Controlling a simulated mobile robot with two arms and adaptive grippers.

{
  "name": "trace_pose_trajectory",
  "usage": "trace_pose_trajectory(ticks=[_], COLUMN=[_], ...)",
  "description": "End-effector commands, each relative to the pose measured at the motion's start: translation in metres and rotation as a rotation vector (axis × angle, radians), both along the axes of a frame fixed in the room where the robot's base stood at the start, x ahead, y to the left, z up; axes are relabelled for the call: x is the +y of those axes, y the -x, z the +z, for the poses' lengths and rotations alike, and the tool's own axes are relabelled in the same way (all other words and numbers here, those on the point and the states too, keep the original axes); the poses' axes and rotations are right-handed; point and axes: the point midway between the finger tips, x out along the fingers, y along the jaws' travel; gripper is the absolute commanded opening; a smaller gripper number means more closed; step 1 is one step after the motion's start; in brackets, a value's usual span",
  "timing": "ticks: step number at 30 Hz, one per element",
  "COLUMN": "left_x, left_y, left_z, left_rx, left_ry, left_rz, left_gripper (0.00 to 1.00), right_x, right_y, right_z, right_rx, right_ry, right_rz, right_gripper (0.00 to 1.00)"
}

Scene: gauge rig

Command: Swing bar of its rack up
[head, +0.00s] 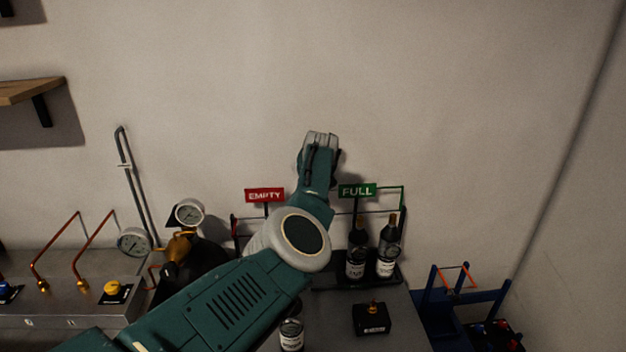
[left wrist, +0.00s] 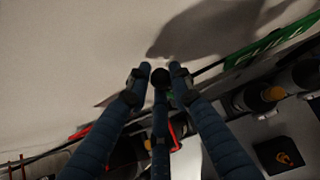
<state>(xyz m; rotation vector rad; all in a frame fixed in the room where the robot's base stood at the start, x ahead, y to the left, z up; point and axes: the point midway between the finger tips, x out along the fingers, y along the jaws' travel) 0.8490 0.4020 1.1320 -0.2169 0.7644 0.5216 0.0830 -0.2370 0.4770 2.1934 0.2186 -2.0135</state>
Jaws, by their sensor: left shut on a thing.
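The bottle rack shows in the head view under a red EMPTY sign (head: 265,195) and a green FULL sign (head: 357,191). A thin bar (head: 403,198) with a green upper part stands at its right side. My left gripper (head: 321,142) is above the rack between the signs, in front of the wall. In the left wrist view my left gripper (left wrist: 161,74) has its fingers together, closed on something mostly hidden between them. A small red piece (left wrist: 175,134) shows just below the fingers. I cannot tell which part of the rack is held. My right gripper is not in view.
Two dark bottles (head: 387,245) stand in the rack's right side. A black box (head: 371,318) sits in front of them. Gauges (head: 189,212) and copper pipes stand at left. A blue frame (head: 487,300) stands at lower right. The wall above is clear.

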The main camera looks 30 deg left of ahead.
Motion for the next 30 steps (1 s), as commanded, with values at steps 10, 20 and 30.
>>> trace_pose_trajectory(ticks=[10,20,30], left_x=[-0.005,-0.008,-0.022], left_y=[0.002,0.005,0.03], left_z=[-0.01,0.0,0.027], left_rx=[0.015,0.007,0.01], left_ry=[0.011,0.008,0.01], left_rz=[-0.004,-0.003,-0.001], left_gripper=[0.38,0.38,0.38], right_x=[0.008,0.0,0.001], right_y=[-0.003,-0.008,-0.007], right_z=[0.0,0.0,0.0], right_rx=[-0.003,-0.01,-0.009], right_ry=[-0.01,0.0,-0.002], right_rz=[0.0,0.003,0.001], right_gripper=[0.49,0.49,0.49])
